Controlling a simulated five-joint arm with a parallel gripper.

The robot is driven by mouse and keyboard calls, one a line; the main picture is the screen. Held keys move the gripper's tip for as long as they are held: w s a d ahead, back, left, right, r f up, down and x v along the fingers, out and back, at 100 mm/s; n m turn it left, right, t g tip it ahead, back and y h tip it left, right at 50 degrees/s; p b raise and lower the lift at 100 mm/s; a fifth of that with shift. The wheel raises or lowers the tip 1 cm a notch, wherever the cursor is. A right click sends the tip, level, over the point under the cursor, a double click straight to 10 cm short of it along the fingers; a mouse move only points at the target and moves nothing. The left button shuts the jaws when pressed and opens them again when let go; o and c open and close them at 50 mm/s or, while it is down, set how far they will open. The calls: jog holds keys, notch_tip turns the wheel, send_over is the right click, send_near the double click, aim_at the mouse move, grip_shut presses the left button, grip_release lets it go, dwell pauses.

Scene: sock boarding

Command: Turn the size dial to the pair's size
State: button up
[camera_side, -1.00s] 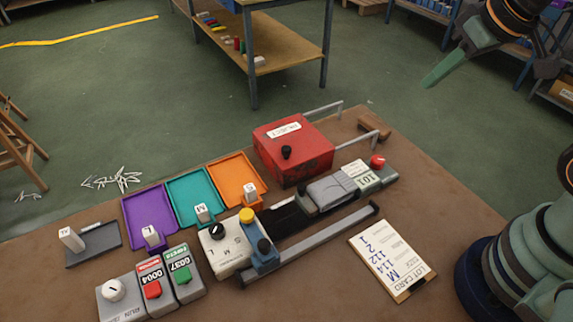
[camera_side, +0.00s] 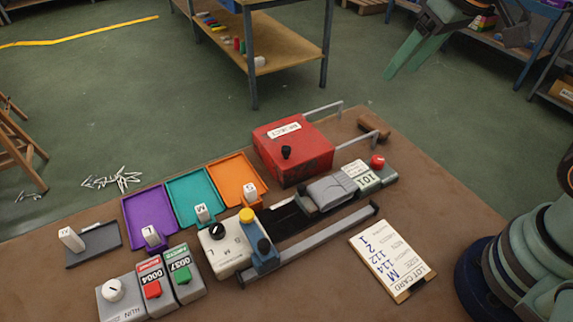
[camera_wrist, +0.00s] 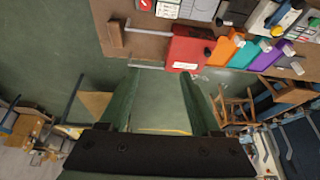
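The size dial (camera_side: 216,230) is a black knob on a white box, with letters printed beside it. Its pointer is too small to read for certain. The lot card (camera_side: 387,260) lies on the bench at the right on a clipboard and shows the letter M. My gripper (camera_side: 402,74) is high at the upper right of the side view, beyond the bench and far from the dial. In the wrist view my gripper (camera_wrist: 160,76) has its two fingers apart with nothing between them.
A blue lever unit (camera_side: 262,252) with a yellow button stands against the dial box. A red box (camera_side: 310,160), a purple tray (camera_side: 146,205), a teal tray (camera_side: 185,190) and an orange tray (camera_side: 231,172) lie behind. Counters (camera_side: 183,280) stand in front at left.

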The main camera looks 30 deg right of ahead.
jog(key=w+a+n+g, duration=0.1)
jog(key=w+a, duration=0.1)
jog(key=a, duration=0.3)
jog(key=w+a+g, duration=0.1)
jog(key=w+a, duration=0.2)
jog(key=a, duration=0.1)
jog(key=n+g, duration=0.2)
jog(key=g, duration=0.1)
send_over(215, 227)
notch_tip(215, 227, down, 11)
jog(key=shift+h, duration=0.3)
notch_tip(215, 227, down, 11)
jog(key=shift+f, duration=0.1)
grip_shut()
